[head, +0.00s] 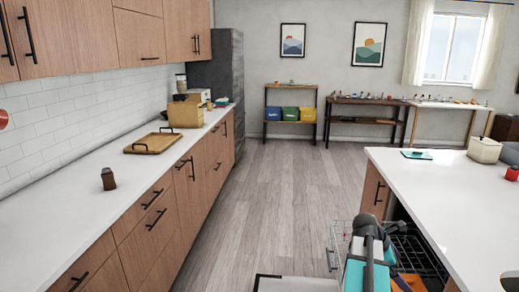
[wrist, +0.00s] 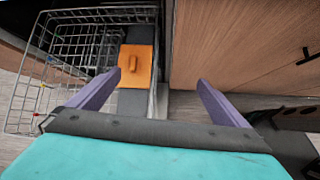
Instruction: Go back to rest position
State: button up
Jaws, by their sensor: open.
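My gripper (wrist: 159,78) shows in the wrist view with its two purple fingers spread apart and nothing between them. Beyond its left finger is a wire dish rack (wrist: 62,75), with an orange flat piece (wrist: 137,62) that has a small knob or handle. In the head view my arm is at the bottom right, in front of the pulled-out rack (head: 411,254) below the island counter. The fingers are not clearly seen in the head view.
The white island counter (head: 440,190) is at right, with a beige container (head: 484,150) and a teal item (head: 416,154). The left counter (head: 60,225) holds a wooden tray (head: 153,142) and a brown jar (head: 108,179). The wooden floor (head: 285,190) between is clear.

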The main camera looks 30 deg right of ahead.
jog(key=w+a+f+m+t+y, duration=0.1)
jog(key=w+a+f, duration=0.45)
jog(key=a, duration=0.25)
jog(key=w+a+f+m+t+y, duration=0.1)
jog(key=w+a+f+m, duration=0.1)
jog(key=w+a+f, duration=0.5)
jog(key=w+a+f+m+t+y, duration=0.1)
jog(key=w+a, duration=0.3)
jog(key=a, duration=0.6)
jog(key=w+a+f+m+y, duration=0.1)
jog(key=a+f+m+y, duration=0.3)
jog(key=a, duration=1.2)
jog(key=a+f+m, duration=0.2)
jog(key=a+f, duration=0.5)
jog(key=a, duration=0.8)
jog(key=s+f+g+b, duration=0.1)
jog(key=s+f+g, duration=0.1)
jog(key=s+f, duration=0.8)
jog(key=s+f+g+b, duration=0.1)
jog(key=s+f+g, duration=0.2)
jog(key=s+f, duration=0.8)
jog(key=s, duration=0.4)
jog(key=shift+s+b, duration=0.15)
jog(key=shift+b, duration=0.25)
